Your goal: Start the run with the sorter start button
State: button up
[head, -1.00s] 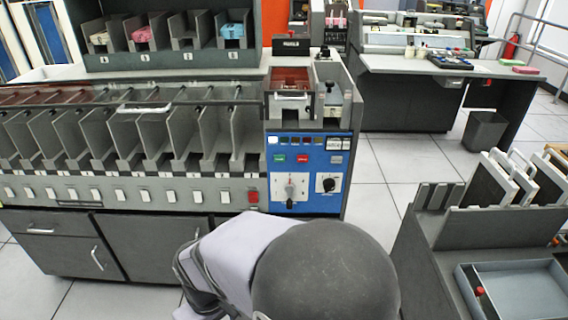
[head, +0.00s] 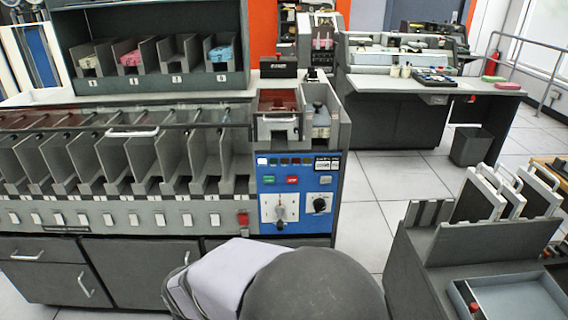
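The sorter is the long grey machine on the left, with a blue control panel (head: 299,206) at its right end. A small green button (head: 268,180), which looks like the start button, sits on the panel's left side. A red button (head: 292,179) is just right of it. Their lettering is too small to read. Two dials (head: 280,210) are below. My arm's pale and dark links fill the bottom middle, below the panel. My gripper's fingertips do not show, so whether it is open or shut is hidden.
A red switch (head: 243,219) sits left of the panel, past a row of white switches. A grey cart (head: 425,268) with upright panels stands at the lower right. A desk (head: 430,84) and a bin (head: 472,146) are behind. Tiled floor (head: 375,190) lies between.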

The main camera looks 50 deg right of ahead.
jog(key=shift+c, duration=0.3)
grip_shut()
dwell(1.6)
